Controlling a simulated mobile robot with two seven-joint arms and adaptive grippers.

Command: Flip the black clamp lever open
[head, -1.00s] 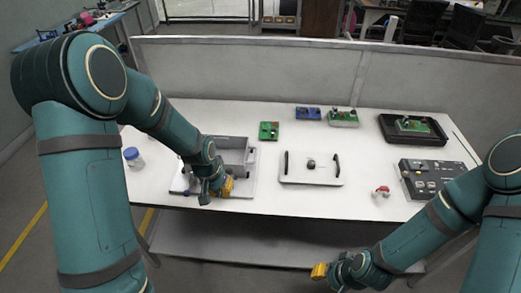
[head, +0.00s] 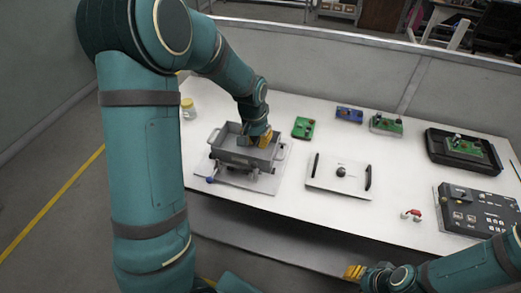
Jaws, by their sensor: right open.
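A grey open box (head: 228,152) with side handles stands on a light base plate (head: 250,184) at the left of the table. Dark parts and a small blue knob (head: 210,180) show along its lower front. I cannot make out which dark part is the clamp lever. My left gripper (head: 264,141), with yellow fingers, is at the box's right back side. Its finger gap is hidden by its own wrist, and contact with the box is unclear. My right gripper (head: 354,272), with yellow fingers, is open and empty, in front of the table's front edge.
A white plate (head: 325,184) with black handles and a knob lies mid-table. Green (head: 303,127) and blue (head: 349,114) boards lie behind. A black tray (head: 435,144), a dark control panel (head: 480,213) and a small red-and-white part (head: 412,214) are right. A bottle (head: 188,110) stands back left.

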